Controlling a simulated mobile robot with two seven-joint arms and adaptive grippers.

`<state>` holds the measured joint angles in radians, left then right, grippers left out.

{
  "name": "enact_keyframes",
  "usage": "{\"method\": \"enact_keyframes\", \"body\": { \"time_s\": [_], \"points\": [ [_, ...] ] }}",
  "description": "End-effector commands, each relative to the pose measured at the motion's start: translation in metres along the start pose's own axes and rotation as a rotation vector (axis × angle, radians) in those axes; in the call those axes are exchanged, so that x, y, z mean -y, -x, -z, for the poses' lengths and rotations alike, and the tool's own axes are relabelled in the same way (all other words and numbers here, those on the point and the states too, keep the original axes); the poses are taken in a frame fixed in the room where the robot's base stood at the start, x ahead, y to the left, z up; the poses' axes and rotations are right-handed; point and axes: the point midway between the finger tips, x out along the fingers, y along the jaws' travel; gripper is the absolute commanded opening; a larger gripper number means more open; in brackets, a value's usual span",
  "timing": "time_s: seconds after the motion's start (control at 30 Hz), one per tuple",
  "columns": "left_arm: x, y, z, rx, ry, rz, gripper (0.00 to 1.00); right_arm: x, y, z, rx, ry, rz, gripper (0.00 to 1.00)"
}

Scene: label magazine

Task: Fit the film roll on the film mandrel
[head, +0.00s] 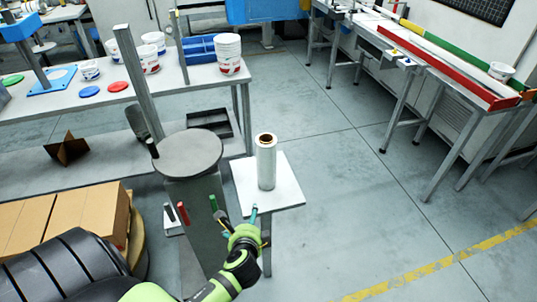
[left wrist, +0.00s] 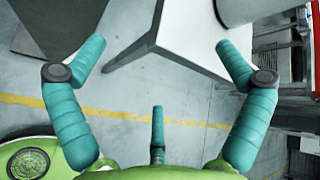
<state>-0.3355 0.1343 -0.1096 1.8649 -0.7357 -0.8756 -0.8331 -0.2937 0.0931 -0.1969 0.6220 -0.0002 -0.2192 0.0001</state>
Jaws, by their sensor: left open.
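The film roll (head: 266,163), a pale wrapped cylinder with a brown core ring on top, stands upright on a small white table (head: 289,192). My left gripper (head: 247,222) is by the table's near left edge, in front of and below the roll. Its teal fingers are spread and empty in the left wrist view (left wrist: 160,48). There, the table (left wrist: 190,28) and the pale lower part of the roll (left wrist: 248,8) show beyond the fingertips, apart from them. A grey post rises behind a round grey plate (head: 187,154); I cannot tell which part is the film mandrel. My right gripper is not in view.
Cardboard boxes (head: 70,218) lie at the lower left. A workbench with white tubs (head: 228,54) is behind. The floor right of the small table is clear.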

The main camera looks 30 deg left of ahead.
Motion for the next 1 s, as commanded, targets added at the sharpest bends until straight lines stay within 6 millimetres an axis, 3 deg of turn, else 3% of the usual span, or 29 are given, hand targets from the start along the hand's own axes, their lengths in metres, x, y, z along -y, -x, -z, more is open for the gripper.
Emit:
{"method": "enact_keyframes", "body": {
  "time_s": [0.03, 0.1, 0.3, 0.4, 0.53, 1.0],
  "points": [
    [0.034, 0.004, -0.011, 0.042, -0.124, 0.083, 1.0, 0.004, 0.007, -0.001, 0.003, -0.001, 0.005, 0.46],
    [0.07, 0.005, -0.022, 0.108, -0.32, 0.184, 1.0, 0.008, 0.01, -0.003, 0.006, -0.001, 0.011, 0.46],
    [0.143, 0.01, -0.028, 0.308, -0.874, 0.389, 1.0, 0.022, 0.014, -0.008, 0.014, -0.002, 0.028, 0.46],
    [0.163, 0.011, -0.023, 0.385, -1.086, 0.444, 1.0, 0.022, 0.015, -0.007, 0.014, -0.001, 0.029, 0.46],
    [0.176, 0.008, -0.019, 0.433, -1.217, 0.473, 1.0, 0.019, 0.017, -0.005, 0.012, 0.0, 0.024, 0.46],
    [0.212, -0.039, -0.027, 0.437, -1.231, 0.474, 1.0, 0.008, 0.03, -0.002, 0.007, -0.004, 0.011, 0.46]
  ]
}}
